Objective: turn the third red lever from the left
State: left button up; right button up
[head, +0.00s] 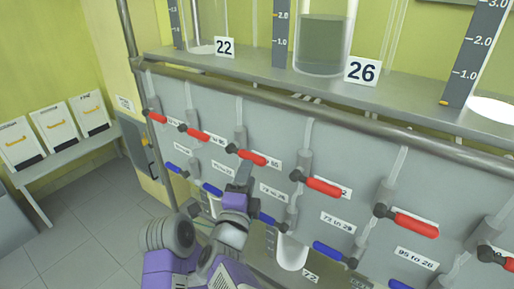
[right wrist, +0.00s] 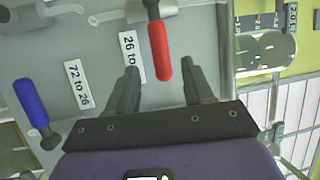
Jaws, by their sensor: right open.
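The third red lever from the left (head: 250,156) sticks out to the right from its black pivot on the grey panel, tilted slightly downward. My right gripper (head: 243,172) is just below this lever, partly hiding the panel there. In the right wrist view a red lever (right wrist: 159,55) lies between the two spread fingers of my right gripper (right wrist: 163,78). The fingers are open, with a gap on both sides of the lever; whether the lever is deep between them I cannot tell. My left gripper is not in view.
Other red levers flank it, including the second (head: 195,132) and fourth (head: 320,186). A row of blue levers runs below; one (right wrist: 32,103) shows left of the gripper in the wrist view. A metal rail (head: 300,104) runs above, under the shelf with glass reactors (head: 323,45).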

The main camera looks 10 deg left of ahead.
aim_at(253, 158)
jog(key=w+p, duration=0.1)
jog(key=w, duration=0.1)
jog(key=w+r+p, duration=0.1)
jog(key=w, duration=0.2)
jog(key=shift+w+a, duration=0.15)
jog(key=shift+w, duration=0.7)
grip_shut()
